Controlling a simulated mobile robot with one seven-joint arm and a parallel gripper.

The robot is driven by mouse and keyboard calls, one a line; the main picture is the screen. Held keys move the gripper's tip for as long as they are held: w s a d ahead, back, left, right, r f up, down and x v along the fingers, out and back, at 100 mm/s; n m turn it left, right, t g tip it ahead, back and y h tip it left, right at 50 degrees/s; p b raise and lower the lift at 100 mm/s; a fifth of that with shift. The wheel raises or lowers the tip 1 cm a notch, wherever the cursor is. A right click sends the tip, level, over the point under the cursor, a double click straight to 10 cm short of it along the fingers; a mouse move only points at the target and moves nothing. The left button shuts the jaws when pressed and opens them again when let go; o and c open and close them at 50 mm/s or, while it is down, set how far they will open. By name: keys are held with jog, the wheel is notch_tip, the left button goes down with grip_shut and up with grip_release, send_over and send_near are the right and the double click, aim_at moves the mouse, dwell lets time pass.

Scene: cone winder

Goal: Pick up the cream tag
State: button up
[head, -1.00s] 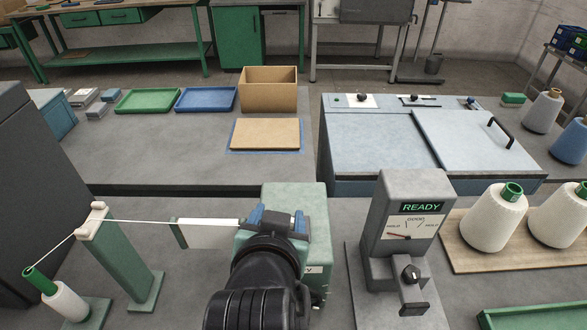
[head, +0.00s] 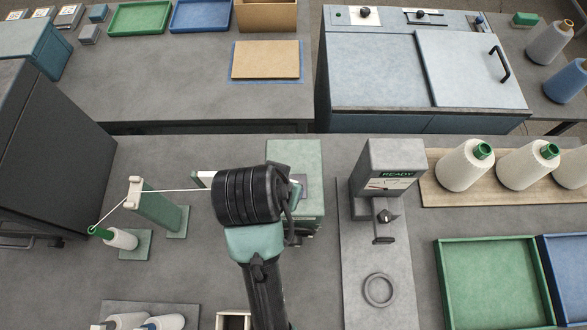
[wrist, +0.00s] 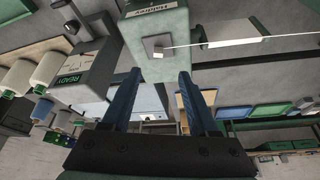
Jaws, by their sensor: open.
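In the wrist view a small cream piece (wrist: 158,52), which looks like the cream tag, sits on a grey square plate on the pale green machine block (wrist: 150,20). A white thread runs from it to the right. My gripper (wrist: 155,76) is open, its two blue fingers apart and empty, pointing towards the block with the cream piece beyond and roughly between the tips. In the head view my own wrist hides the fingers and the cream piece; the green block (head: 296,160) shows behind it.
A green thread post (head: 157,208) stands left, beside a small cone (head: 121,238). Right of the block is the grey READY gauge (head: 385,165). Cream cones (head: 464,166) stand on a wooden board, with a green tray (head: 495,285) in front.

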jog(key=x, duration=0.6)
jog(key=shift+w+f+p, duration=0.15)
jog(key=shift+f+p, duration=0.15)
jog(key=shift+p, duration=0.1)
jog(key=x, duration=0.1)
jog(key=p+x, duration=0.1)
jog(key=x, duration=0.2)
jog(key=shift+w+d+r+p, duration=0.15)
jog(key=shift+w+d+p, duration=0.15)
jog(key=shift+p, duration=0.1)
jog(key=shift+w+f, duration=0.2)
jog(key=shift+f, duration=0.35)
grip_shut()
